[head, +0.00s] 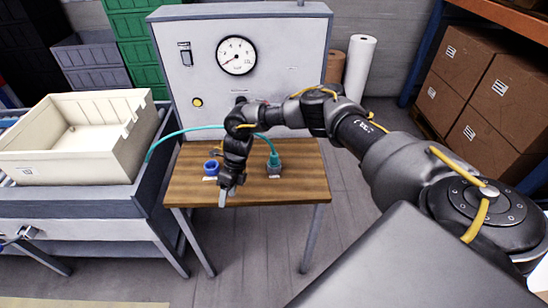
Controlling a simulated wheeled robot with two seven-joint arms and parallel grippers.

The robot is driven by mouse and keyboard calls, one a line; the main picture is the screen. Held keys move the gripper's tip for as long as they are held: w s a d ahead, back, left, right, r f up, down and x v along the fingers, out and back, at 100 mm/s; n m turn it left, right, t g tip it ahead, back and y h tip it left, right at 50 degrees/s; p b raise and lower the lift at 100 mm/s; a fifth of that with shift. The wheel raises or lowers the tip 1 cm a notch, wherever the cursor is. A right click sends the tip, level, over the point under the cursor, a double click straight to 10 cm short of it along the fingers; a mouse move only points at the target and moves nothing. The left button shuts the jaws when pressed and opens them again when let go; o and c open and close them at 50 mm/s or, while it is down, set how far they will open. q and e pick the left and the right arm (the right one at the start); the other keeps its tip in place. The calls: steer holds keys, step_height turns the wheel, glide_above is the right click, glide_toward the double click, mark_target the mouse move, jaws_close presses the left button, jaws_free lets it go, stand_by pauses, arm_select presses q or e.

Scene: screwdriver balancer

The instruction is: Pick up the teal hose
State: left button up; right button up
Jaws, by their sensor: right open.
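The teal hose (184,132) arcs from beside the cream bin at the left, passes behind my right arm's wrist, and comes down on the right to a dark green end piece (274,165) at the wooden table. My right gripper (224,197) points down over the front middle of the table, left of that end piece. It is open and appears empty, apart from the hose end. The wrist hides the middle of the hose. My left gripper does not show.
A blue ring-shaped part (211,167) sits on the wooden table (300,185) just left of my right gripper. A grey panel with a gauge (236,56) stands behind. The cream bin (70,150) rests on a cart at left. Cardboard boxes (490,105) fill the right shelf.

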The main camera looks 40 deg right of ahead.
steer(key=w+d+r+n+t+h+b, duration=0.1)
steer(key=w+d+r+b, duration=0.15)
steer(key=d, duration=0.45)
steer(key=w+d+r+h+b, duration=0.1)
steer(key=d+r, duration=0.3)
steer(key=d, duration=0.3)
steer(key=n+t+h+b, duration=0.1)
steer(key=h+b, duration=0.1)
glide_toward(274, 154)
steer(key=f, duration=0.3)
steer(key=f+p, duration=0.1)
steer(key=f, duration=0.1)
steer(key=shift+w+a, duration=0.1)
steer(key=shift+w, duration=0.2)
steer(key=shift+s+f+p, duration=0.1)
steer(key=shift+f+p, duration=0.3)
steer(key=shift+f, duration=0.1)
step_height(274, 154, down, 4)
steer(key=shift+a+f+p, duration=0.15)
steer(key=shift+p, duration=0.4)
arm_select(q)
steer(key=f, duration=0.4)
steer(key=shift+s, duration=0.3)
arm_select(e)
steer(key=c, duration=1.1)
